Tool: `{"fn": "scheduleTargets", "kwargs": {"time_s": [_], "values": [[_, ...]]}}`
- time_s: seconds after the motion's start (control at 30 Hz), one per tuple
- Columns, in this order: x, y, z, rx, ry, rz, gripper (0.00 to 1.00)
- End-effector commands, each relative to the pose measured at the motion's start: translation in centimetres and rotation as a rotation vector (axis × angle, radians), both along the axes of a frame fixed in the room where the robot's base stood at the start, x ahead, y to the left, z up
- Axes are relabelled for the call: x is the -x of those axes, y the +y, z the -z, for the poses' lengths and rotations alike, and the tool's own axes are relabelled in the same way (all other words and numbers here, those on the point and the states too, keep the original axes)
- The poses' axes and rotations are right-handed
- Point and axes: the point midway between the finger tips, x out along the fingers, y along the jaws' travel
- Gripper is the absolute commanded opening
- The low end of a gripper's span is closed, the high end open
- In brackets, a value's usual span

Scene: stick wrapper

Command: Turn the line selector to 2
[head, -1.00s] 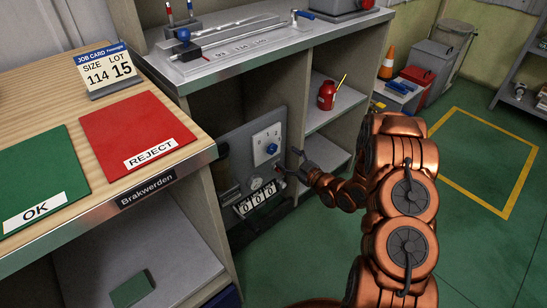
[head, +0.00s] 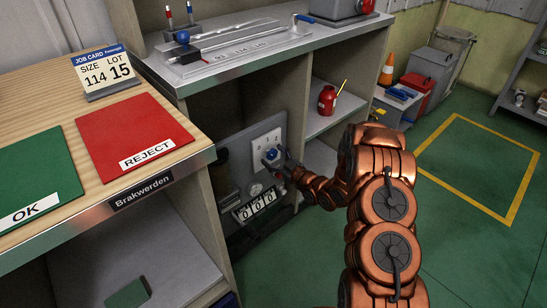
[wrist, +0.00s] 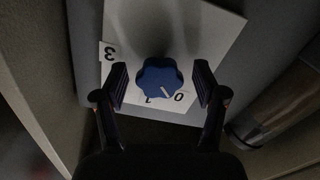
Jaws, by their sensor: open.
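The line selector is a blue lobed knob (wrist: 159,76) on a white plate (wrist: 215,35), seen large in the wrist view. Its white pointer mark lies at the lower right of the knob, by the digits 0 and 1, closer to the 0. A 3 shows at the plate's left edge; the 2 is hidden there. My gripper (wrist: 160,84) is open, one finger on each side of the knob, with small gaps visible. In the head view the knob (head: 271,153) is partly covered by my gripper (head: 279,160), in front of the plate (head: 264,137).
The grey panel (head: 233,160) sits in the cabinet bay under the bench (head: 250,59). A counter reading zeros (head: 255,206) is below the knob. A shelf with a red can (head: 326,100) is to the right. Green floor (head: 300,265) is open in front.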

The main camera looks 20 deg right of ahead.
Motion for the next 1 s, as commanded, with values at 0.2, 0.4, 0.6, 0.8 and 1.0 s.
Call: {"fn": "scheduleTargets", "kwargs": {"time_s": [0.2,0.4,0.6,0.8,1.0], "values": [[-0.38,0.15,-0.01,0.001,-0.001,0.001,0.71],[-0.38,0.13,-0.01,0.001,0.000,0.001,0.67],[-0.37,0.13,-0.01,0.001,0.000,0.001,0.46],[-0.36,0.15,0.00,0.001,0.000,0.000,0.25],[-0.36,0.15,0.01,0.000,0.001,0.000,0.10]]}}
